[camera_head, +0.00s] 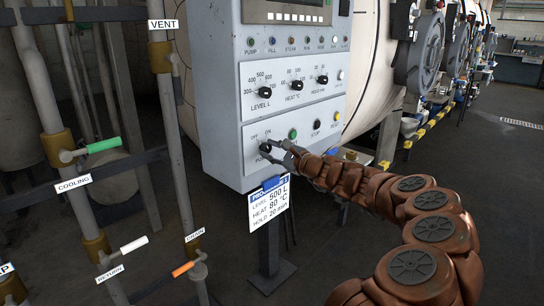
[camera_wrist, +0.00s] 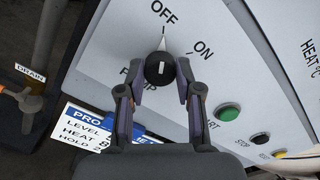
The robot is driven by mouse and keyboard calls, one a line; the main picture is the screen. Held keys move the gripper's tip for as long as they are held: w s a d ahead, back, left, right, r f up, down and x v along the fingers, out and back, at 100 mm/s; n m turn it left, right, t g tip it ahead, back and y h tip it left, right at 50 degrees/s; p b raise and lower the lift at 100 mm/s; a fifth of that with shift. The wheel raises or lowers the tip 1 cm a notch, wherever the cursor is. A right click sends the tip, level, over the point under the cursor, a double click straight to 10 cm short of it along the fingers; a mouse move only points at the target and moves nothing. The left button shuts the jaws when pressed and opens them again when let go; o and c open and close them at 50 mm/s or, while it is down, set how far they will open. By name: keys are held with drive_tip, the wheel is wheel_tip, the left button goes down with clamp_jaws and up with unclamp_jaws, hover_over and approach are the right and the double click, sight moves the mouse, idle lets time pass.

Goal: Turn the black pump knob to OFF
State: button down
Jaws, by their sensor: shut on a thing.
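The black pump knob (camera_wrist: 159,68) sits on the lower part of the grey control panel, below the OFF and ON lettering. It also shows in the head view (camera_head: 265,147), partly covered by my fingers. In the wrist view a thin white line rises from the knob toward the OFF lettering. A short white mark shows on the knob's face. My gripper (camera_wrist: 153,80) is shut on the knob, one finger at its lower left and the other along its right side. The PUMP label is partly hidden by the knob and fingers.
Green START (camera_wrist: 228,112), black STOP (camera_wrist: 260,139) and yellow RESET buttons lie right of the knob. LEVEL, HEAT and HOLD knobs are above. A program card (camera_head: 269,205) hangs below the panel. Pipes with valve handles (camera_head: 104,145) stand at the left.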

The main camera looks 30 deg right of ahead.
idle(0.4)
drive_tip(key=c, duration=0.8)
unclamp_jaws()
drive_tip(key=shift+o, duration=0.2)
drive_tip(key=v, duration=1.2)
